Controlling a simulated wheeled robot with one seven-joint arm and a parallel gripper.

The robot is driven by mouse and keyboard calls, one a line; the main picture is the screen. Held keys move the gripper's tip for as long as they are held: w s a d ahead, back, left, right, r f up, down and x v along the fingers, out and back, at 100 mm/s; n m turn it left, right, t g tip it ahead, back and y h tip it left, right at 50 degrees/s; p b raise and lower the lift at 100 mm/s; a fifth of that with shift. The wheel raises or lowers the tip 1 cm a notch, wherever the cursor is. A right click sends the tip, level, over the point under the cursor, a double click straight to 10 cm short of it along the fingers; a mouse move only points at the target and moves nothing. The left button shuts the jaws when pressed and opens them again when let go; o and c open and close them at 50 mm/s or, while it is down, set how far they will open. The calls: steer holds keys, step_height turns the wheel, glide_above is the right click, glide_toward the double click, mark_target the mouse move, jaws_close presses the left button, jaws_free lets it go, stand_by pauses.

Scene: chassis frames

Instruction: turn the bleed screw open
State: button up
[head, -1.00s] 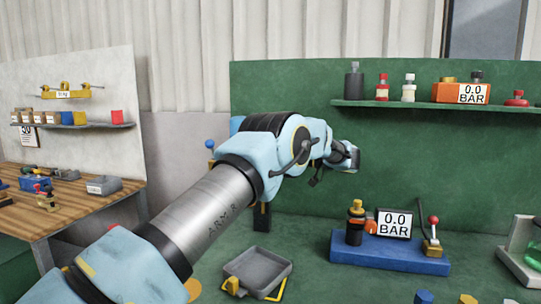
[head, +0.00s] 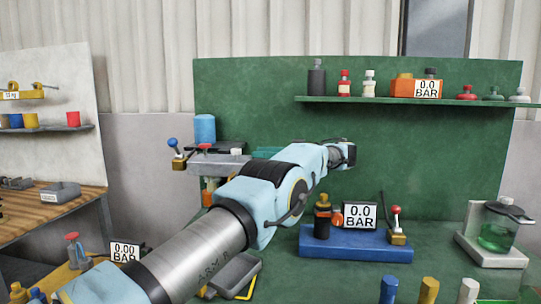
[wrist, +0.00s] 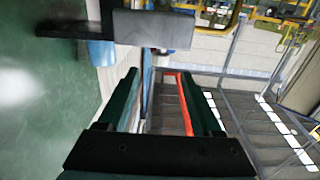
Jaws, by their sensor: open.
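I cannot single out the bleed screw in either view. A blue-based unit (head: 345,243) stands on the green bench in the head view. It carries a black cylinder with an amber cap (head: 322,216), a small orange knob (head: 337,217), a gauge reading 0.0 BAR (head: 360,216) and a red-balled lever (head: 396,223). My gripper (head: 347,155) is above and behind this unit in the picture, in front of the green back panel and apart from the unit. In the wrist view my gripper (wrist: 155,76) is open, with nothing between its dark green fingers.
A shelf (head: 460,102) with bottles and an orange gauge box runs above. A glass flask with green liquid (head: 495,235) stands at right. Coloured posts (head: 428,290) stand at the front. A grey tray (head: 236,272) lies beneath my arm. Another gauge (head: 125,251) is at left.

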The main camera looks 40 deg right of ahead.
steer(key=shift+v, duration=1)
steer(key=shift+s, duration=0.1)
